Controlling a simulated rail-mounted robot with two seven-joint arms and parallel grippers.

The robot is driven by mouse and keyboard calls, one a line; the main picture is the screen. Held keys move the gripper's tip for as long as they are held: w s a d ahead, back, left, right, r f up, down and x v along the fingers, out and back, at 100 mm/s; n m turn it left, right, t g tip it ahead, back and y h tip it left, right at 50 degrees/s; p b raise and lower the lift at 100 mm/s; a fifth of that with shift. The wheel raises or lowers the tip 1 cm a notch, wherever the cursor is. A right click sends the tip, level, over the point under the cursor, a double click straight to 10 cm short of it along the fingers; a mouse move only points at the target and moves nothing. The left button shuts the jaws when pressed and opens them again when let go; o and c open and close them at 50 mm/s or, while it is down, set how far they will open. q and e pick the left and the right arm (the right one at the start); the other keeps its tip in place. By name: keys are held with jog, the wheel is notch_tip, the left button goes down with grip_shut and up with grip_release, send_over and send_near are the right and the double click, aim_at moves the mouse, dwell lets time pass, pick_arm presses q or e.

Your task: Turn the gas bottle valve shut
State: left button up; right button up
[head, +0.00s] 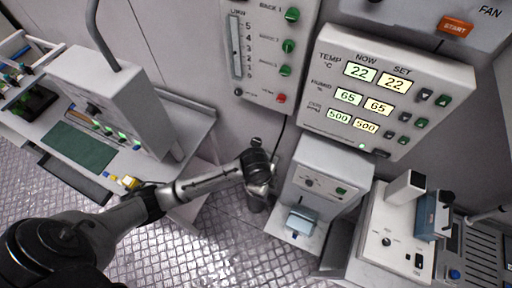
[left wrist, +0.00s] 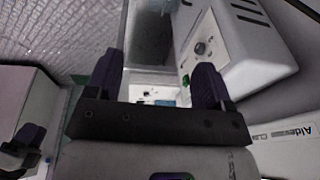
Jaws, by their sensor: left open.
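My left arm reaches in from the left in the head view, and its dark wrist end (head: 258,165) is beside the white dispenser-like box. In the left wrist view my left gripper (left wrist: 155,85) is open, its two dark purple fingers apart with nothing held between them. My right gripper is not in view.
The white box (head: 325,180) with a knob and green button stands close on the right; it also shows in the left wrist view (left wrist: 228,42). A control panel (head: 385,90) hangs above. A bench (head: 200,125) stands left. Metal floor (head: 185,250) is clear in front.

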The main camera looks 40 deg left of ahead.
pick_arm(q)
jog(key=w+a+f+m+g+y+b, duration=0.1)
jog(key=w+a+f+m+b, duration=0.15)
jog(key=w+a+b, duration=0.6)
jog(key=m+b, duration=0.2)
send_near(256, 141)
jog(key=shift+g+y, duration=0.3)
jog(key=shift+y, duration=0.1)
jog(key=f, duration=0.6)
jog(key=d+f, duration=0.1)
jog(key=f, duration=0.2)
jog(key=shift+w+f, duration=0.1)
jog(key=shift+w, duration=0.1)
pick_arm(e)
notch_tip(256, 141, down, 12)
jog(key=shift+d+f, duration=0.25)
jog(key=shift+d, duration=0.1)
pick_arm(q)
jog(key=c, duration=0.9)
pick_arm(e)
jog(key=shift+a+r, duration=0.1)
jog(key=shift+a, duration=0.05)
